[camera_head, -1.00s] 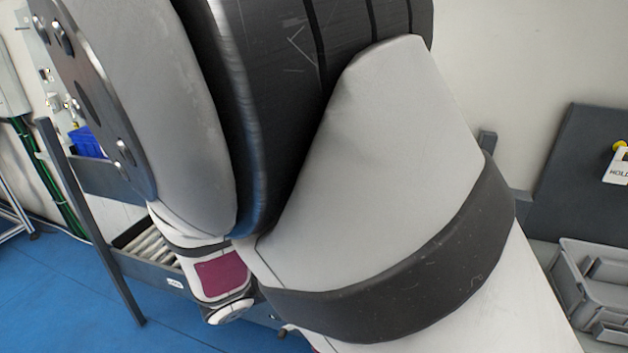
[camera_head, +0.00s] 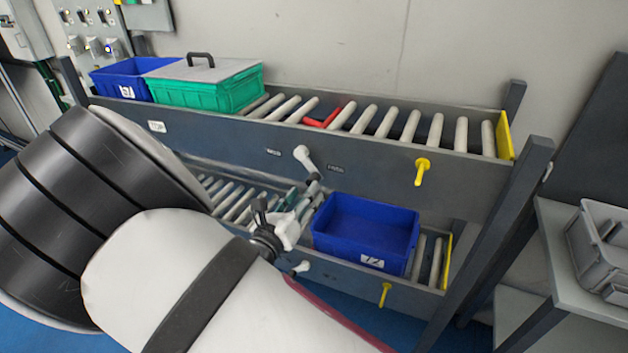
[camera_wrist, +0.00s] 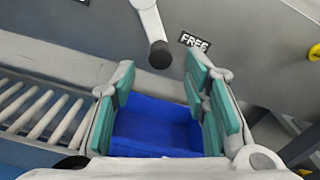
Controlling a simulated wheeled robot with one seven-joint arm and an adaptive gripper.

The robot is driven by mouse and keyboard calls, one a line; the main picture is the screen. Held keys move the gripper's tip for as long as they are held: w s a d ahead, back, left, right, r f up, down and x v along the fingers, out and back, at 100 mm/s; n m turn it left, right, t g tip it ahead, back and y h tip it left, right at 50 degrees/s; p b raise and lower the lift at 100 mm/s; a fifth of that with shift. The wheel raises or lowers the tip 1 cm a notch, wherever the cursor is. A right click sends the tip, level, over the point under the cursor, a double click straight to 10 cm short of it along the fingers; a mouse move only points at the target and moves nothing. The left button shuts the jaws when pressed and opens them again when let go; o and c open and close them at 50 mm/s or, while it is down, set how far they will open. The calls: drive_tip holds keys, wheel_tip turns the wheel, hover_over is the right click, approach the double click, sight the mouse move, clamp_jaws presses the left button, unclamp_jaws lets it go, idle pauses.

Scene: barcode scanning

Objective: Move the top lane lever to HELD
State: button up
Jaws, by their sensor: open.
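The top lane lever (camera_head: 304,157) is a pale handle on the front rail of the upper roller lane, between the HELD label (camera_head: 273,152) and the FREE label (camera_head: 336,168). It hangs down, tilted toward the FREE side. In the wrist view the lever (camera_wrist: 149,22) ends in a dark tip, just left of the FREE label (camera_wrist: 194,41). My gripper (camera_head: 304,196) is just below the lever in the head view. In the wrist view my gripper (camera_wrist: 160,75) has its teal-padded fingers apart, with the lever tip near the gap. I cannot tell whether they touch.
The upper lane carries a blue bin (camera_head: 128,78) and a lidded green crate (camera_head: 205,92); a red piece (camera_head: 323,115) sits among its rollers. The lower lane holds a blue bin (camera_head: 365,230) and has a pale lever (camera_head: 301,267). Yellow handles (camera_head: 422,172) project at right.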

drive_tip(key=shift+x, duration=3.15)
clamp_jaws()
